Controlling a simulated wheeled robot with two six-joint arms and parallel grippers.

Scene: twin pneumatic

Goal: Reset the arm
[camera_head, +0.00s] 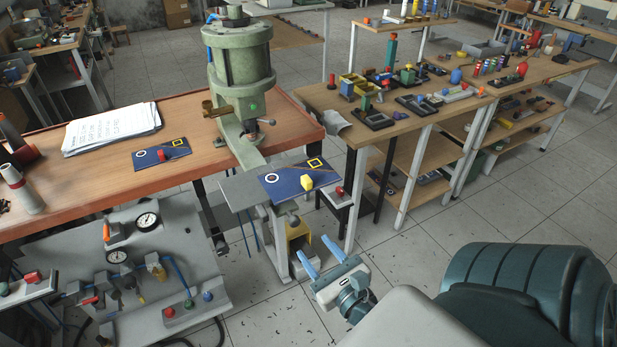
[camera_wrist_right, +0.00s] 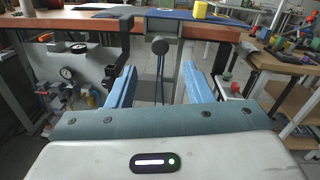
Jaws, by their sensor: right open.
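My right gripper (camera_head: 320,259) has two blue fingers spread apart with nothing between them. It hangs above the tiled floor, in front of and below the green press (camera_head: 240,80). In the right wrist view the open fingers (camera_wrist_right: 160,85) point toward the front edge of the wooden bench. My left gripper does not show in either view.
A blue mat (camera_head: 285,188) with a yellow piece (camera_head: 307,183) lies on a grey plate before the press. Another blue mat (camera_head: 150,156) and papers (camera_head: 112,128) lie on the bench (camera_head: 95,190). A gauge panel (camera_head: 180,250) stands lower left. A parts-covered table (camera_head: 400,135) stands right.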

